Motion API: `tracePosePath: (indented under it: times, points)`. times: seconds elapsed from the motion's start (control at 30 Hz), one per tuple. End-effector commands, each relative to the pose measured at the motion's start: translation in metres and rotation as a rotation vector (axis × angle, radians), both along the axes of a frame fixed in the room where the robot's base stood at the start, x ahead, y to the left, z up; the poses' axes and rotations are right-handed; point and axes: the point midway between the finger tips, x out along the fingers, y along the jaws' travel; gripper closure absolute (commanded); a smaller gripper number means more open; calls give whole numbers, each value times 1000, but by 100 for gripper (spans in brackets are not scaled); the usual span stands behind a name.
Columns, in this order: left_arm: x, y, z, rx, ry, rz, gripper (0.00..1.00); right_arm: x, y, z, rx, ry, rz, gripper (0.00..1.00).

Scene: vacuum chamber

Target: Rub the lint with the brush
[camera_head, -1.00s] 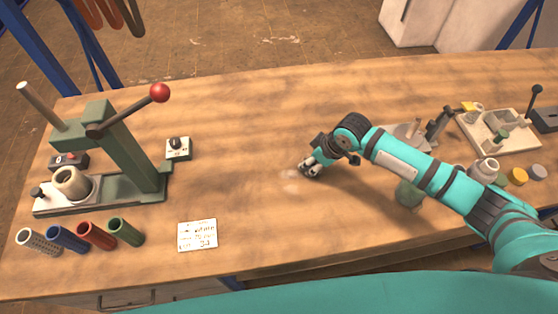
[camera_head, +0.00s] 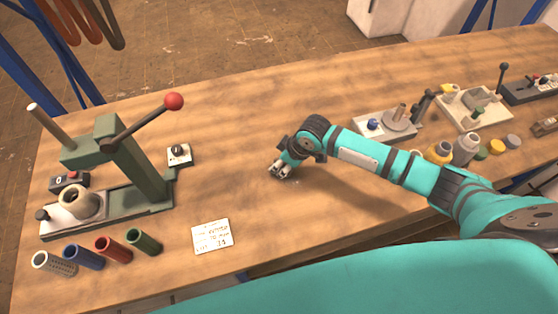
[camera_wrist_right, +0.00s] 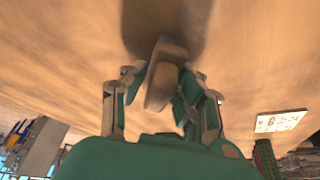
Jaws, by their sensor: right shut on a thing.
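My right gripper (camera_head: 280,170) is low over the middle of the bench, pointing down. In the right wrist view the gripper (camera_wrist_right: 160,88) is shut on a brown brush (camera_wrist_right: 163,72), whose block shows between the two fingers. Its bristles cannot be made out, and in the head view the brush is hidden by the gripper. A small faint pale patch, apparently the lint (camera_head: 292,181), lies on the wood just right of the fingertips. I cannot tell whether the brush touches it. My left gripper is not in view.
A green lever press (camera_head: 132,158) stands at the left, with several coloured tubes (camera_head: 119,250) in front. A white label card (camera_head: 212,236) lies near the front edge. Fixtures (camera_head: 472,108) and jars (camera_head: 466,149) stand at the right. The bench between is clear.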

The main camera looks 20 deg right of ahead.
Motion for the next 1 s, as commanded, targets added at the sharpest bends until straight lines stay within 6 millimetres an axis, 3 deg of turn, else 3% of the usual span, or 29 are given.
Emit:
tracePosePath:
  times: [0.1, 0.7, 1.0]
  points:
    - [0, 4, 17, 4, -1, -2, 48, 1, -1, 25, 0, -3, -1, 97]
    - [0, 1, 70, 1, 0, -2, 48, 5, -3, 76, 0, -2, -12, 97]
    - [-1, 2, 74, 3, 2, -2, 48, 6, -3, 80, 0, -2, -15, 97]
